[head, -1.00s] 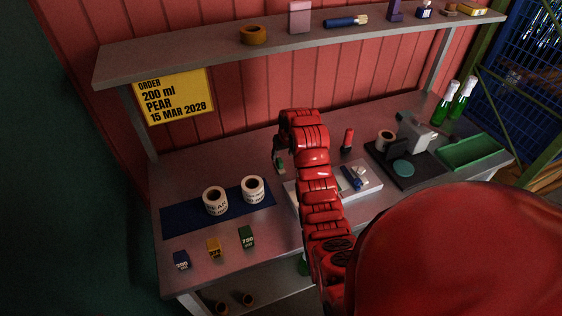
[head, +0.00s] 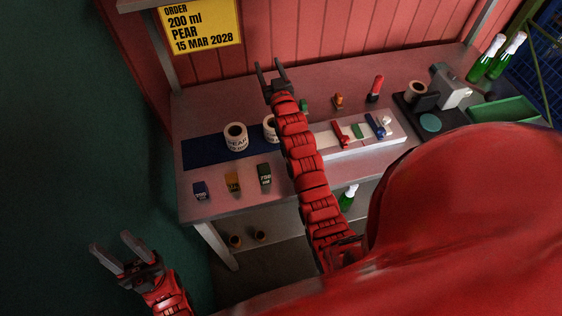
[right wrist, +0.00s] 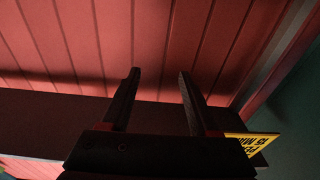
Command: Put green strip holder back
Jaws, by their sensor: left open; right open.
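A small green piece (head: 304,106) stands on the table just behind the white tray (head: 330,150), partly hidden by my right arm. Another small green piece (head: 357,131) lies on the tray between a red one (head: 340,133) and a blue one (head: 375,124); I cannot tell which green piece is the strip holder. My right gripper (head: 271,66) is open and empty, raised at the back of the table to the left of the standing green piece. Its open fingers (right wrist: 160,90) face the red wall in the right wrist view. My left gripper (head: 120,248) is open and empty, left of the table.
An orange piece (head: 338,100) and a red piece (head: 376,88) stand behind the tray. Label rolls (head: 235,137) sit on a blue mat (head: 200,152). Small boxes (head: 264,174) stand in front. A dark-based machine (head: 450,90) and green bottles (head: 487,58) are at right.

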